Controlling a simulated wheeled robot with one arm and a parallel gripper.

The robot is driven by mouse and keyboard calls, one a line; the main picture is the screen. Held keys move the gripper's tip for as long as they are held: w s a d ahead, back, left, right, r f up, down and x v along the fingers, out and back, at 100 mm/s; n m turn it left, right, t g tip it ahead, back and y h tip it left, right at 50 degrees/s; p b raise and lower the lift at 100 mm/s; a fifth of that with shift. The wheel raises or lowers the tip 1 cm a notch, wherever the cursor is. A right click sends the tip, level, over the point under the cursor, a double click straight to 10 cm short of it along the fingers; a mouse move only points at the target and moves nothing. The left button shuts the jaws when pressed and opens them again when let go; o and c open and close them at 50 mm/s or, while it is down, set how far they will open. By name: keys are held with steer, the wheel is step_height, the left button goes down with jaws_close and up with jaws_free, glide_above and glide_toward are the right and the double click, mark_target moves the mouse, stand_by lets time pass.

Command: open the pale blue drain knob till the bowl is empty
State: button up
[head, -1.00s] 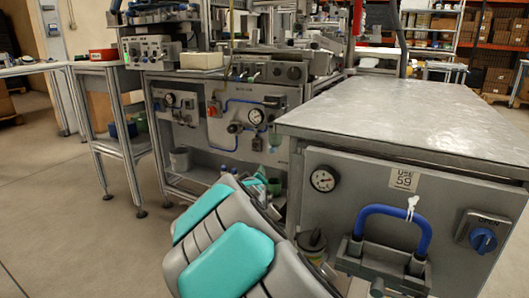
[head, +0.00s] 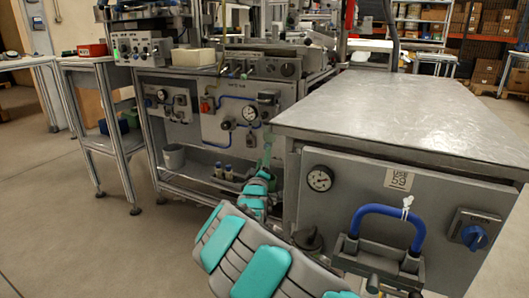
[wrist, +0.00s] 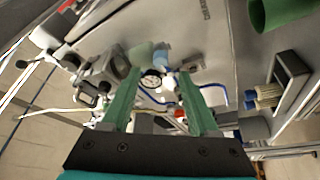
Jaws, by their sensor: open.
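A pale blue knob (wrist: 162,54) shows in the wrist view, beside a pale green, cloudy bowl (wrist: 140,54). Both are near a round gauge (wrist: 151,80) on a grey panel. I cannot tell the liquid level in the bowl or how far the knob is turned. My gripper (wrist: 159,78) has two green fingers spread wide with nothing between them. The knob and bowl lie beyond the fingertips, apart from them. In the head view my gripper (head: 267,150) is in front of the panel's lower right, below the gauge (head: 250,113), and hides the knob there.
The panel carries a red knob (head: 206,104) and blue tubing. Small bottles (head: 223,171) and a grey cup (head: 173,157) stand on the shelf below. A metal-topped cabinet (head: 400,112) with a blue handle (head: 390,211) is close on the right. The floor at left is open.

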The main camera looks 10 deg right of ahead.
mark_target(265, 147)
steer(key=shift+x, duration=2.3)
jaws_close()
